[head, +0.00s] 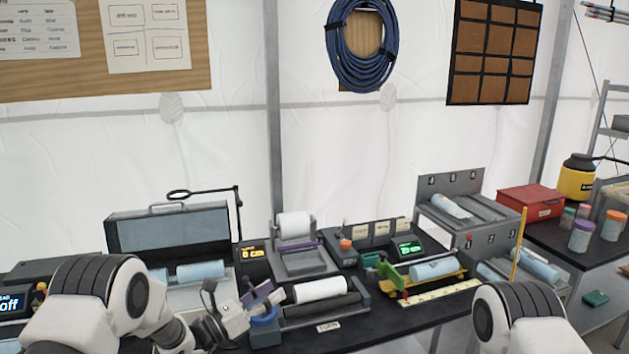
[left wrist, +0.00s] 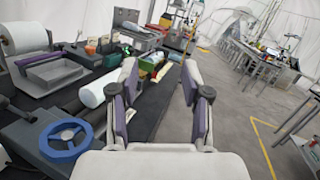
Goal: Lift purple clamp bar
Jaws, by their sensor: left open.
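The purple clamp bar (head: 298,246) lies across the grey roll stand, just below the white paper roll (head: 294,224). In the left wrist view the bar (left wrist: 40,63) is a thin purple strip at the upper left, beside the roll. My left gripper (head: 268,292) is open and empty, with purple-grey finger pads. It is in front of the stand and apart from the bar. In the left wrist view its fingers (left wrist: 160,72) are spread and point along the table, with the bar off to their left. My right gripper is out of view.
A blue handwheel (head: 265,319) and a white roller (head: 320,289) sit close by my left gripper. A case with a raised lid (head: 170,229) stands left of the stand. A yellow tray (head: 436,277) and a grey rack (head: 450,184) stand to the right.

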